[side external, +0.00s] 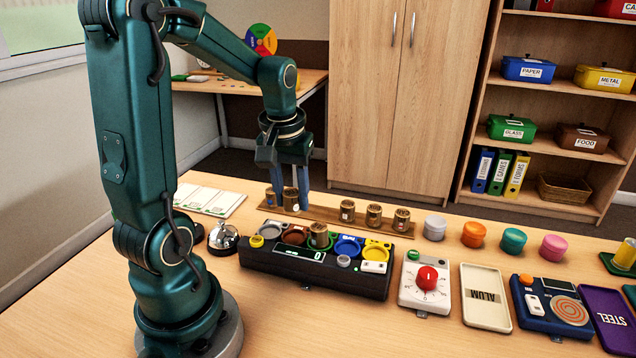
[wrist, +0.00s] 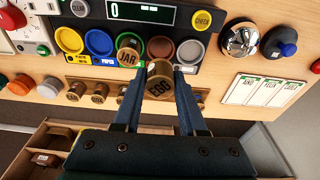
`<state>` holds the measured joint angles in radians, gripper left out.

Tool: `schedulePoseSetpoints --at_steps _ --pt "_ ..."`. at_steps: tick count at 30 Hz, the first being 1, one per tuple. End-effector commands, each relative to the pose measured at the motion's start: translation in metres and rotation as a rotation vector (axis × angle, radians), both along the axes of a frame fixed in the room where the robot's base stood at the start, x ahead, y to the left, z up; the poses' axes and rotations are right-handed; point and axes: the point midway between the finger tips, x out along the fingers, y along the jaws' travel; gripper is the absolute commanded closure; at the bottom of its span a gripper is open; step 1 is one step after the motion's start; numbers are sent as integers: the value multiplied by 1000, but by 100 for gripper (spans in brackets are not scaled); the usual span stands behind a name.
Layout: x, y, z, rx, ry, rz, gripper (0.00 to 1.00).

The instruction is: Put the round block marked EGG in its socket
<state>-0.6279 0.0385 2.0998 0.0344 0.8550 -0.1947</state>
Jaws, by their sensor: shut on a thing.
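The round brown block marked EGG (wrist: 160,82) is between the two blue fingers of my gripper (wrist: 157,92), its label facing the wrist camera. In the side view my gripper (side external: 289,205) is shut on this block (side external: 291,200) above the left end of the wooden strip. The black sorting console (side external: 340,285) is in front of it, with grey, brown, green, blue and yellow round sockets. The brown socket (side external: 295,235) and grey socket (wrist: 190,51) look empty. A block marked JAR (wrist: 128,54) stands in the green socket; it also shows in the side view (side external: 318,234).
A wooden strip (side external: 330,213) behind the console carries several more brown blocks (side external: 374,214). A bell (side external: 223,238) stands left of the console. A dial box with a red knob (side external: 427,277) and coloured round blocks (side external: 474,234) stand to the right. White cards (side external: 215,199) lie at the left.

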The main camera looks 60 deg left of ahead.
Motion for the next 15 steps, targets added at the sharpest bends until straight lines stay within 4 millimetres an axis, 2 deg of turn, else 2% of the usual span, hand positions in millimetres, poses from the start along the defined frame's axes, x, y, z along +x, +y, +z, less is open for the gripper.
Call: schedulePoseSetpoints --at_steps 15 --pt "0 0 -46 -2 4 -3 100"
